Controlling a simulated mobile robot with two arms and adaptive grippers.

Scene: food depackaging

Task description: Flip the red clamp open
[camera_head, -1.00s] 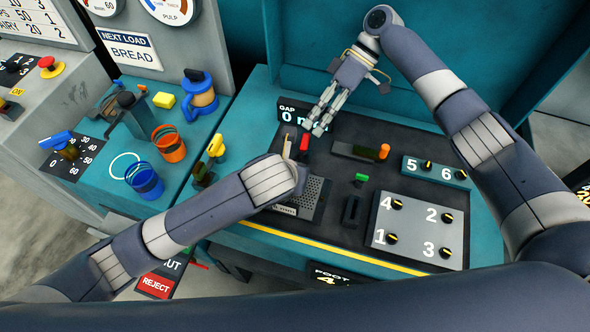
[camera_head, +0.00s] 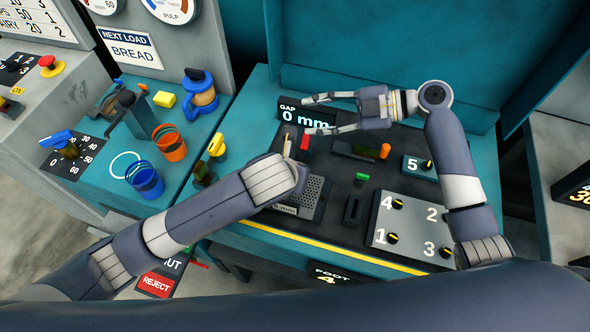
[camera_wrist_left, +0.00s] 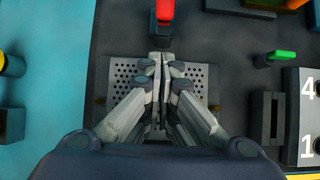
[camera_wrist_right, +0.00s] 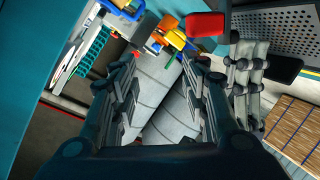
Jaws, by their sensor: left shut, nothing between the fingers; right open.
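The red clamp (camera_head: 305,142) stands up at the back of a perforated metal plate (camera_head: 318,189) on the dark panel. It also shows at the top of the left wrist view (camera_wrist_left: 165,12) and as a red block in the right wrist view (camera_wrist_right: 205,24). My left gripper (camera_wrist_left: 161,62) is shut and empty over the plate, just on the near side of the clamp; my forearm hides most of it in the head view. My right gripper (camera_head: 306,114) is open and empty, fingers pointing left, above the panel behind the clamp and near the gap display (camera_head: 303,116).
An orange-tipped lever (camera_head: 384,151) and a green switch (camera_head: 361,177) lie right of the clamp. A numbered knob plate (camera_head: 410,220) is farther right. A yellow-handled lever (camera_head: 216,147) stands left. Blue (camera_head: 145,180) and orange (camera_head: 170,142) cups stand farther left.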

